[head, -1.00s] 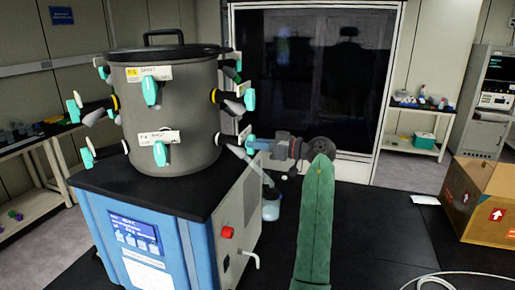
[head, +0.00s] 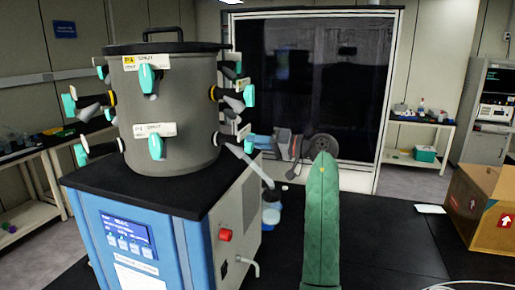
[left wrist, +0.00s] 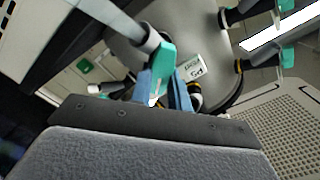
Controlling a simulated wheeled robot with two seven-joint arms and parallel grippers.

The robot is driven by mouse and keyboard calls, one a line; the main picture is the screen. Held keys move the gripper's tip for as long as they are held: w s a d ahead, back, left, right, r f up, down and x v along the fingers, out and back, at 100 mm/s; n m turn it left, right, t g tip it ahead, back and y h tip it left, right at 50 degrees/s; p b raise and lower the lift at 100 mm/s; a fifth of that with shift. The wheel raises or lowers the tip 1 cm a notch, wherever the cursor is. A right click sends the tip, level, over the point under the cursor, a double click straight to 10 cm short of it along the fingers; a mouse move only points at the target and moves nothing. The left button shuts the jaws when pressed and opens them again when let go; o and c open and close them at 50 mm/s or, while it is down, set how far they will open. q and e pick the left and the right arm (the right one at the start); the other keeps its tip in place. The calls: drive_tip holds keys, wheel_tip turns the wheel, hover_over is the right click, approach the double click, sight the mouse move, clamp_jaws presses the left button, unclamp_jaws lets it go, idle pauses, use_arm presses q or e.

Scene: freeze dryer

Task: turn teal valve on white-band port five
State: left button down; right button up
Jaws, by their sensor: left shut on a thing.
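The freeze dryer's grey drum (head: 185,120) carries several ports with teal valves. My left gripper (head: 256,143) is at the drum's right side, by the lower right port. In the left wrist view its blue fingers (left wrist: 166,92) are shut on a teal valve (left wrist: 163,62), one finger on each side. A white label reading P5 (left wrist: 194,69) shows upside down beside this valve. In the head view the held valve is mostly hidden by the gripper and a label. The port's band is hard to make out. My right gripper is not in view.
Other teal valves sit close by, one above on the drum's right side (head: 249,95). A cardboard box (head: 485,205) is at the right.

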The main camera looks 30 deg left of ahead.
use_arm(q)
drive_tip(key=shift+m, duration=1.2)
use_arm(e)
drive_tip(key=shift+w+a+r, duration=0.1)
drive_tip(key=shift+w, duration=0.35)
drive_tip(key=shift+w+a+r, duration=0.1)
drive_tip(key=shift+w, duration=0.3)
use_arm(q)
drive_tip(key=shift+b, duration=0.3)
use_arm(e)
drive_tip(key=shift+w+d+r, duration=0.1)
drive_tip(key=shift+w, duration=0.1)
use_arm(q)
drive_tip(key=c, duration=1.3)
unclamp_jaws()
drive_tip(key=shift+a, duration=0.2)
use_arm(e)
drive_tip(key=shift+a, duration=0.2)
use_arm(q)
drive_tip(key=shift+d, duration=0.1)
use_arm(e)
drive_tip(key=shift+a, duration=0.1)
use_arm(q)
drive_tip(key=shift+d, duration=0.1)
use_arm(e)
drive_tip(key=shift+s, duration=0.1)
